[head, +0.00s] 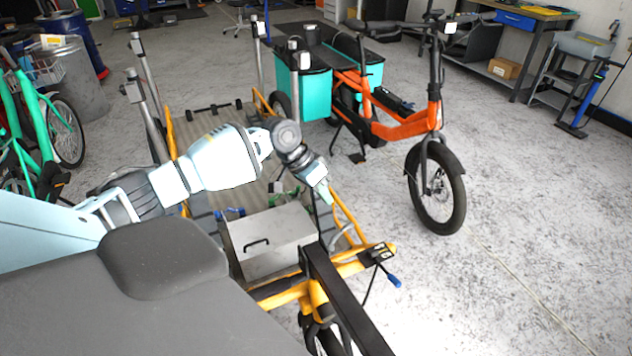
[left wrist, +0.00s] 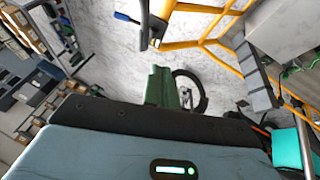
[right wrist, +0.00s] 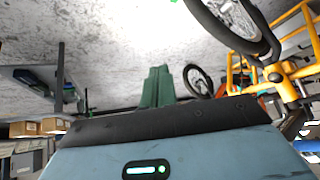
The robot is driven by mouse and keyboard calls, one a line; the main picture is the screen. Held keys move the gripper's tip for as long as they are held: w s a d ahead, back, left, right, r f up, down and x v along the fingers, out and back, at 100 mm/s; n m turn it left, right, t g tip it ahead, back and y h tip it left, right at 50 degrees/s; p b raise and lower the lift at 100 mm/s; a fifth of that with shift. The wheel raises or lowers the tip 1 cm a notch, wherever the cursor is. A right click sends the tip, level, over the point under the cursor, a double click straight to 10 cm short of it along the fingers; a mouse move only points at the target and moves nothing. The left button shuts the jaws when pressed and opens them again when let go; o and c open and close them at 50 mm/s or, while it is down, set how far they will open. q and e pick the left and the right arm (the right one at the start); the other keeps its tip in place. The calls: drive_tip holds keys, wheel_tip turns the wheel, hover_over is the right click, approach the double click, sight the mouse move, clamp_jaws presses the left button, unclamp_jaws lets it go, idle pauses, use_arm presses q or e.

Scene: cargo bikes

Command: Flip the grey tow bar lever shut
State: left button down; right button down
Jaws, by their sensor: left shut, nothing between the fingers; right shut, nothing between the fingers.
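My left gripper (head: 325,194) is shut and empty above the right side of the yellow cargo bike's frame. Its closed green fingers show in the left wrist view (left wrist: 161,70). A dark bracket (head: 378,254) sits on the end of the yellow cross tube, apart from the fingers. A thin rod with a blue grip (head: 392,281) hangs beside it. The blue grip also shows in the left wrist view (left wrist: 124,17). I cannot clearly tell which small part is the grey tow bar lever. My right gripper (right wrist: 157,70) is shut and empty, with open floor beyond it.
A grey metal box (head: 270,243) sits on the yellow bike below my left arm. A thick black bar (head: 340,300) runs forward from the frame. An orange cargo bike (head: 400,125) stands behind to the right.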

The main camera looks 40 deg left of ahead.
use_arm(q)
drive_tip(key=d+f, duration=0.4)
drive_tip(key=shift+w+d+f, duration=0.15)
drive_tip(key=shift+w+f, duration=0.2)
use_arm(e)
drive_tip(key=shift+w+r, duration=0.25)
drive_tip(key=shift+r, duration=0.05)
drive_tip(key=shift+s, duration=0.2)
drive_tip(key=shift+d, duration=0.1)
